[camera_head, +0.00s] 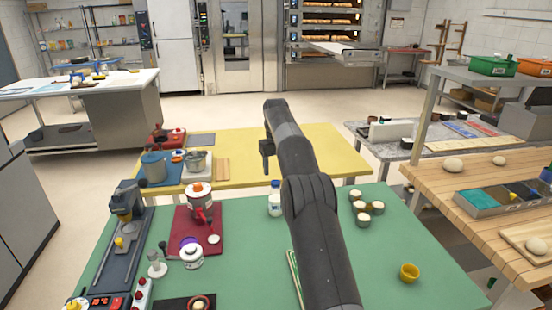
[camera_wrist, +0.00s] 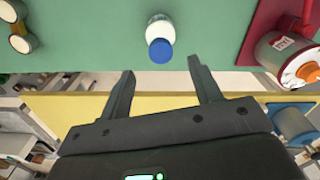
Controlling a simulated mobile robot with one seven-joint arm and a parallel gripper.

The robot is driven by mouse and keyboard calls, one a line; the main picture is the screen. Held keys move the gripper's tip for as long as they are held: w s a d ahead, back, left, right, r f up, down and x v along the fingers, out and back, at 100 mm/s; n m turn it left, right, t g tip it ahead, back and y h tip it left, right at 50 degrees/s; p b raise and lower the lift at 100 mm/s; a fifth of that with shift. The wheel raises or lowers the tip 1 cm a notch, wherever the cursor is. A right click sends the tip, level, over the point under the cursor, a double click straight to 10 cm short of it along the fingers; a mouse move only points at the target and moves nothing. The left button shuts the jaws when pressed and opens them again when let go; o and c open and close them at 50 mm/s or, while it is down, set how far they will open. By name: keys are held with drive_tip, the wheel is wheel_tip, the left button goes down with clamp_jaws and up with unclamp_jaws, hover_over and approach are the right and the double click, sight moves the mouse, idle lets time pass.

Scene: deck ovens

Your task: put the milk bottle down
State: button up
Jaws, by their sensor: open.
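The milk bottle (camera_head: 274,199) is white with a blue cap. It stands upright on the green table (camera_head: 395,240), near its far edge, just left of my arm. In the wrist view the bottle (camera_wrist: 158,33) shows from above, with its blue cap ahead of the space between my two fingers. My gripper (camera_wrist: 161,68) is open and empty, and its fingers do not touch the bottle. In the head view my gripper (camera_head: 266,150) is raised beyond the bottle, over the yellow table side, and is partly hidden by my arm.
A red tray (camera_head: 185,240) with a red-and-white pot stands left of the bottle. Several small cups (camera_head: 362,206) stand to its right, and a yellow cup (camera_head: 409,272) is nearer. The yellow table (camera_head: 300,150) lies beyond a narrow gap. Green tabletop around the bottle is mostly clear.

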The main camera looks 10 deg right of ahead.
drive_tip(key=shift+r, duration=2.1)
drive_tip(key=shift+s+r, duration=0.1)
drive_tip(key=s+r+t, duration=0.2)
drive_tip(key=s+r, duration=0.6)
drive_tip(key=r, duration=0.5)
drive_tip(key=s+r+m, duration=0.2)
drive_tip(key=s+r, duration=0.3)
drive_tip(key=s, duration=0.8)
drive_tip(key=s+f+t, duration=0.1)
drive_tip(key=s+f, duration=0.1)
drive_tip(key=s, duration=0.7)
drive_tip(key=s+f+t, duration=0.1)
drive_tip(key=s+f, duration=0.1)
drive_tip(key=s, duration=0.8)
drive_tip(key=s+a+f+m+t, duration=0.1)
drive_tip(key=s+f, duration=0.8)
drive_tip(key=s, duration=0.4)
drive_tip(key=shift+s+f+t, duration=0.15)
drive_tip(key=shift+f+t, duration=0.15)
drive_tip(key=shift+f, duration=0.1)
